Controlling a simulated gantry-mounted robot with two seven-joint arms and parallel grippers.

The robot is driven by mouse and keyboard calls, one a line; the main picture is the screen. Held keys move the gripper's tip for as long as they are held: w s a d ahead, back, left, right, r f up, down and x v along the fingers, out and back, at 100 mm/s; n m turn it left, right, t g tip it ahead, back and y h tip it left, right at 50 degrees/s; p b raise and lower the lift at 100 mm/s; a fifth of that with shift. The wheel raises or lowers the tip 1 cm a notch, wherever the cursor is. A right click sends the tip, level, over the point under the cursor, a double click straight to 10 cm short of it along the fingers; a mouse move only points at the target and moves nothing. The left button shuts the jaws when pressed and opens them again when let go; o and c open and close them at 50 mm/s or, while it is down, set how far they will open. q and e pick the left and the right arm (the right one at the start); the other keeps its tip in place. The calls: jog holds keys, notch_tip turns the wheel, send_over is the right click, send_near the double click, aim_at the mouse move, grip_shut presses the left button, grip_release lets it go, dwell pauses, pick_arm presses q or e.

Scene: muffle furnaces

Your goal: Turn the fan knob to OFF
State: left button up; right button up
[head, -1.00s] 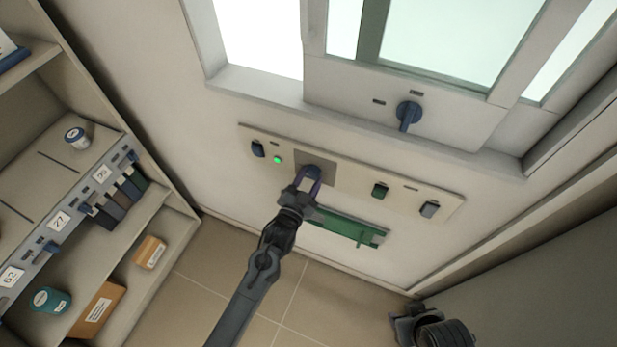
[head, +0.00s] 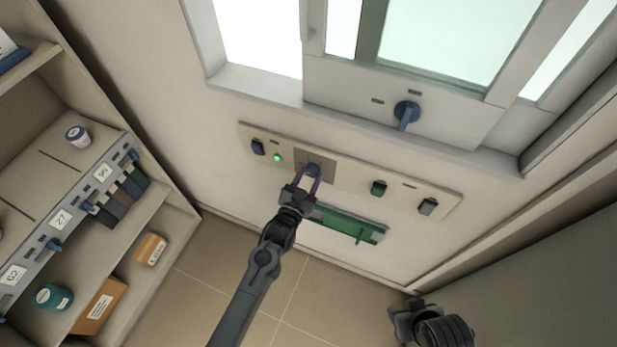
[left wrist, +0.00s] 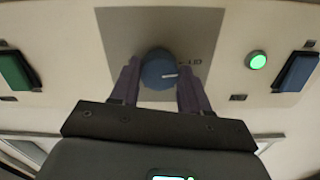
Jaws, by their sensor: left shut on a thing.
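The fan knob (left wrist: 158,70) is a round blue dial with a white pointer line on a grey plate (left wrist: 118,22). In the left wrist view its line points right, towards a small label that I cannot read for sure.
The panel (head: 345,178) also bears a lit green lamp (head: 277,158), a green switch (head: 378,188) and dark switches at both ends. A blue handle (head: 406,112) is above. A green rail (head: 345,224) runs just below. Shelves (head: 150,215) stand at the left.

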pick_arm(q)
jog(key=o, duration=1.1)
jog(key=shift+c, duration=0.2)
jog(key=shift+s, duration=0.1)
jog(key=p+v, duration=0.1)
jog(key=v, duration=0.9)
jog(key=shift+s+a, duration=0.15)
jog(key=shift+s, duration=0.15)
